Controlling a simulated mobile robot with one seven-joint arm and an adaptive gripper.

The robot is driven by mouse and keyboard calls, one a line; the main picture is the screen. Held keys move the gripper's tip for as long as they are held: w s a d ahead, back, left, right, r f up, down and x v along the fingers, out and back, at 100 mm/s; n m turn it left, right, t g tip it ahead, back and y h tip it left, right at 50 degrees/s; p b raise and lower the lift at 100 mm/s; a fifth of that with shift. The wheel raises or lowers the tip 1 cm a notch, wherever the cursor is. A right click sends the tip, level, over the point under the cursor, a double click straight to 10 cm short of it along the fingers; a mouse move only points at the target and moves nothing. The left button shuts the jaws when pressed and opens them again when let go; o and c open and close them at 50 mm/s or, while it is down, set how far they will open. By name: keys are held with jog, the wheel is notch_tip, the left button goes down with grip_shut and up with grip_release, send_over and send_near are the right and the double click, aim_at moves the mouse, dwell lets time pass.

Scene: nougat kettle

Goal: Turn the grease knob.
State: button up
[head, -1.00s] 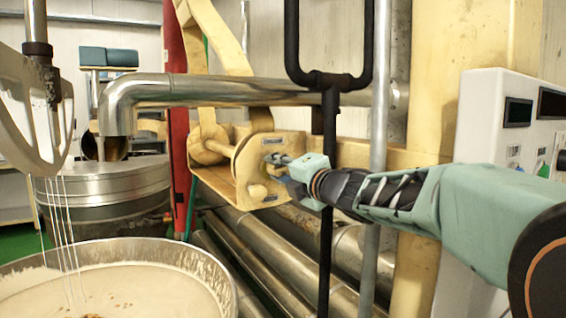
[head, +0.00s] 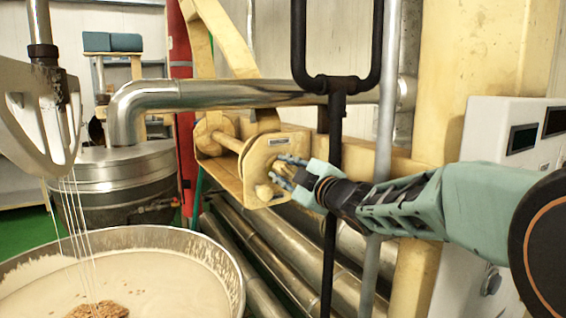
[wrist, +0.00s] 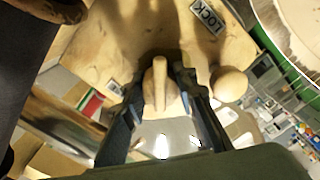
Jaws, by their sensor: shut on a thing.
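The grease knob (wrist: 160,82) is a tan knob with a raised bar-shaped grip, on the face of a yellow bracket (head: 255,160). In the wrist view the bar stands between my two dark fingers, one along each side. My gripper (head: 281,173) is shut on it. In the head view my fingers hide most of the knob. A round tan knob (wrist: 229,84) sits just right of my right finger in the wrist view, and shows below my fingers in the head view (head: 264,192).
A label reading LOCK (wrist: 208,17) is on the bracket. A black tube frame (head: 333,130) and a grey vertical pipe (head: 388,120) stand close by my arm. A bowl of pale mix (head: 150,275) is at lower left. Steel pipes (head: 265,245) run below.

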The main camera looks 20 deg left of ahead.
aim_at(288, 172)
jog(key=m+p, duration=0.2)
jog(key=m, duration=0.2)
jog(key=shift+r+m+p, duration=0.15)
jog(key=shift+m+p, duration=0.2)
jog(key=shift+m, duration=0.05)
jog(key=shift+m+p, duration=1)
jog(key=shift+m, duration=0.8)
jog(key=o, duration=1.2)
jog(key=shift+f, duration=0.2)
jog(key=shift+c, duration=0.2)
jog(key=v, duration=0.7)
jog(key=shift+s+d, duration=0.2)
